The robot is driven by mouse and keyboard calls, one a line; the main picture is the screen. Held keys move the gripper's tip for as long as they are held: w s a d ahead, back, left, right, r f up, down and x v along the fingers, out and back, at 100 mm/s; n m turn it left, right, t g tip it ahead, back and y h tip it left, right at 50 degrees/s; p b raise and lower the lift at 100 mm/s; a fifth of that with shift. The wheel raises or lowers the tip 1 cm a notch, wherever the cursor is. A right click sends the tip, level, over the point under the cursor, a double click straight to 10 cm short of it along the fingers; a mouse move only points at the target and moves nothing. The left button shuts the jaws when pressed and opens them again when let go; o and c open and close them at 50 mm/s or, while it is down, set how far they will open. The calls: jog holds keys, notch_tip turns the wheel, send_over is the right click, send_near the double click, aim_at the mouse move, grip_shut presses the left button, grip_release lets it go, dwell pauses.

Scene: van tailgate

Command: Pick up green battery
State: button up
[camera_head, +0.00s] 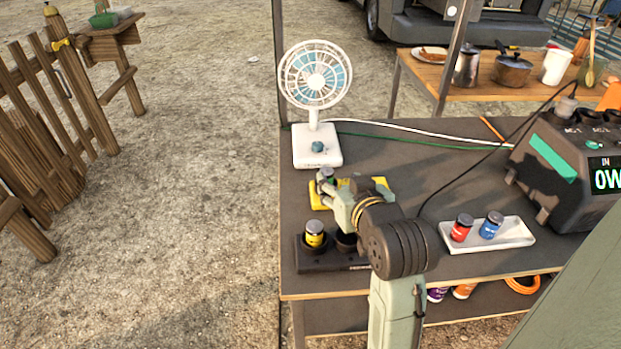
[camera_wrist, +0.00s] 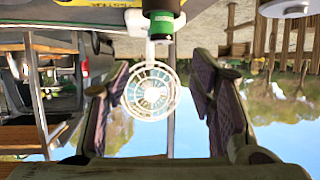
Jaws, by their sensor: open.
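The green battery (camera_wrist: 161,22), dark with a bright green band, shows at the top middle of the wrist view, whose picture is upside down. In the head view my gripper (camera_head: 330,188) is over the yellow stand (camera_head: 317,199) on the dark table. My gripper and wrist largely hide the battery there. I cannot tell the exact gap between the fingers and the battery.
A white fan (camera_head: 316,140) stands just behind. A yellow battery (camera_head: 314,234) sits in a black holder (camera_head: 325,264) in front. A white tray (camera_head: 515,237) with red (camera_head: 461,228) and blue (camera_head: 490,225) batteries lies right, near a power station (camera_head: 565,165). Cables cross the table's back.

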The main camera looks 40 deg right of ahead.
aim_at(327, 170)
jog(key=x, duration=0.5)
jog(key=shift+s+d+f+p, duration=0.1)
jog(key=shift+d+f+p, duration=0.05)
jog(key=shift+p, duration=0.25)
jog(key=x, duration=0.2)
jog(key=p+x, duration=0.2)
jog(key=x, duration=0.1)
jog(key=shift+w+f, duration=0.1)
jog(key=shift+w, duration=0.25)
jog(key=shift+a, duration=0.25)
jog(key=shift+c, duration=0.2)
grip_shut()
